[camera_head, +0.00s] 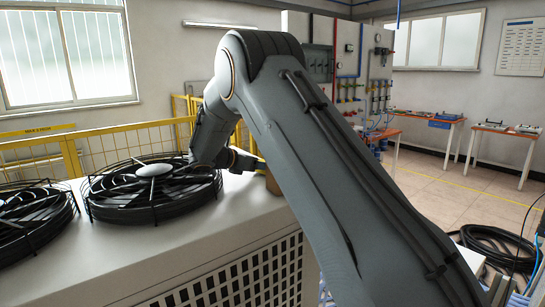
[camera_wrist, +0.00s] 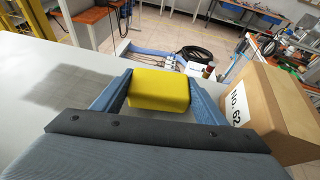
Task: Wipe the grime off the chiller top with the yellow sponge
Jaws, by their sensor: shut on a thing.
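My gripper (camera_wrist: 160,95) is shut on the yellow sponge (camera_wrist: 160,88), which sits between its two blue fingers in the wrist view. The white chiller top (camera_wrist: 40,140) lies beneath it; I cannot tell whether the sponge touches it. A grey, smudged patch of grime (camera_wrist: 72,88) lies on the top to the left of the sponge, and part of it may be hidden behind the left finger.
A cardboard box (camera_wrist: 270,105) marked NO. 62 stands close to the right of my gripper; it shows partly behind my arm in the head view (camera_head: 273,184). Two round black fan guards (camera_head: 150,187) (camera_head: 30,215) sit on the chiller. A yellow railing (camera_head: 110,145) runs behind.

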